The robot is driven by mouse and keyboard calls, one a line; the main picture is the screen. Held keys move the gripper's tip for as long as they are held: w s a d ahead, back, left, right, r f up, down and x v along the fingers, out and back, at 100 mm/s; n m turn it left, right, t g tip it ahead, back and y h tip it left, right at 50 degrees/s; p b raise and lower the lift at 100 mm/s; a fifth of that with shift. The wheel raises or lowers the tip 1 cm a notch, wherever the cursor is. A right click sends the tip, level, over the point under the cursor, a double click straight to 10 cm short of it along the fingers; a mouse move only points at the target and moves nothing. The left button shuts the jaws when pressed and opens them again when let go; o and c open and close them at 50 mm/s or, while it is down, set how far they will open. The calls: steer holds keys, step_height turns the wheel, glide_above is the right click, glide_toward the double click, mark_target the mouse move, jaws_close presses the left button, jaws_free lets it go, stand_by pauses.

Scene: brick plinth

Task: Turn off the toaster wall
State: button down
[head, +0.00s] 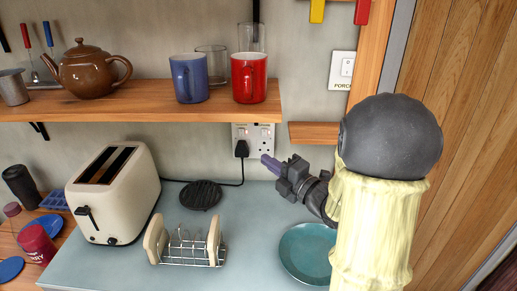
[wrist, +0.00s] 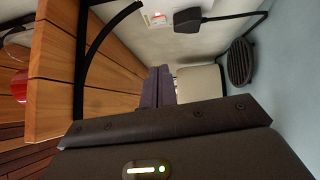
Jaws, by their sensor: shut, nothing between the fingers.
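The cream toaster (head: 112,195) stands on the counter at the left in the head view; part of a cream body, likely the toaster, shows beyond my fingers in the wrist view (wrist: 203,88). A white double wall socket (head: 264,145) is under the shelf. A black plug (head: 241,149) sits in its left outlet, with a cord running down to the left. In the wrist view the socket (wrist: 157,8) shows a glowing red spot beside the plug (wrist: 190,19). My gripper (head: 266,160) is shut and empty, just below and right of the socket. Whether it touches is unclear.
A wooden shelf (head: 140,110) above holds a brown teapot (head: 90,72), a blue mug (head: 188,78) and a red mug (head: 249,77). A toast rack (head: 190,250), a black trivet (head: 200,195) and a teal plate (head: 306,250) are on the counter. Another switch (head: 344,68) is higher right.

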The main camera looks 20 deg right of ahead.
mark_target(242, 133)
steer(key=p+x, duration=0.1)
steer(key=x, duration=0.3)
steer(key=d+p+x, duration=0.1)
steer(key=x, duration=0.3)
steer(key=w+d+p+x, duration=0.1)
steer(key=p+x, duration=0.1)
steer(key=x, duration=0.2)
steer(key=shift+w+d, duration=0.15)
steer(key=shift+w, duration=0.1)
steer(key=shift+r, duration=0.1)
steer(key=shift+s, duration=0.1)
